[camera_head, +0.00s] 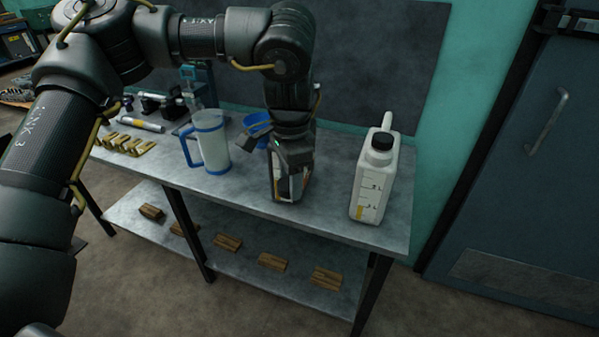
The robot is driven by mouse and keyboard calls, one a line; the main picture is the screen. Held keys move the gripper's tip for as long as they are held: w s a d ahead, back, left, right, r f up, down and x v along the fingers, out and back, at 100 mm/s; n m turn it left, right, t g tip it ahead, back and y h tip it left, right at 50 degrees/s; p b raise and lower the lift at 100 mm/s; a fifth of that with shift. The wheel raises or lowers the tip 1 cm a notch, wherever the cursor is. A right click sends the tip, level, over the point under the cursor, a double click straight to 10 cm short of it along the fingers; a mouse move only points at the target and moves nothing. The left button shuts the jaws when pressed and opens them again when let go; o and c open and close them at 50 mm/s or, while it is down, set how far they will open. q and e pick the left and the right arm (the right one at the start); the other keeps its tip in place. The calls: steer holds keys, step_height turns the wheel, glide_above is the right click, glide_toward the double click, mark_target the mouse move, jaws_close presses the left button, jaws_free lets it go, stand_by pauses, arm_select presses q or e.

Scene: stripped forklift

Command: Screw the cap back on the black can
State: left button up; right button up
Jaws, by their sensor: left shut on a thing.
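The black can (287,188) stands on the metal workbench, right of the middle, with a pale and orange label on its side. My left gripper (293,158) comes down from above over the can's top and is shut there on the cap. The fingers hide the cap and the can's mouth, so I cannot tell whether the cap sits on the thread. My right gripper is out of view.
A white jug (375,185) with a black cap stands right of the can. A clear blue-rimmed pitcher (212,145) and a blue funnel-like item (257,124) stand left. Brass hooks (128,146) lie farther left. Wooden blocks (272,261) lie on the lower shelf.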

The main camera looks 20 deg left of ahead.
arm_select(q)
steer(key=s+a+n, duration=0.3)
steer(key=a+n, duration=0.2)
steer(key=n, duration=0.1)
steer(key=shift+s+a+f+n, duration=0.2)
steer(key=shift+a+n, duration=0.05)
steer(key=shift+n, duration=0.05)
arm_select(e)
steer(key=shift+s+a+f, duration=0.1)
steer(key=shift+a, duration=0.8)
arm_select(q)
steer(key=shift+d, duration=0.15)
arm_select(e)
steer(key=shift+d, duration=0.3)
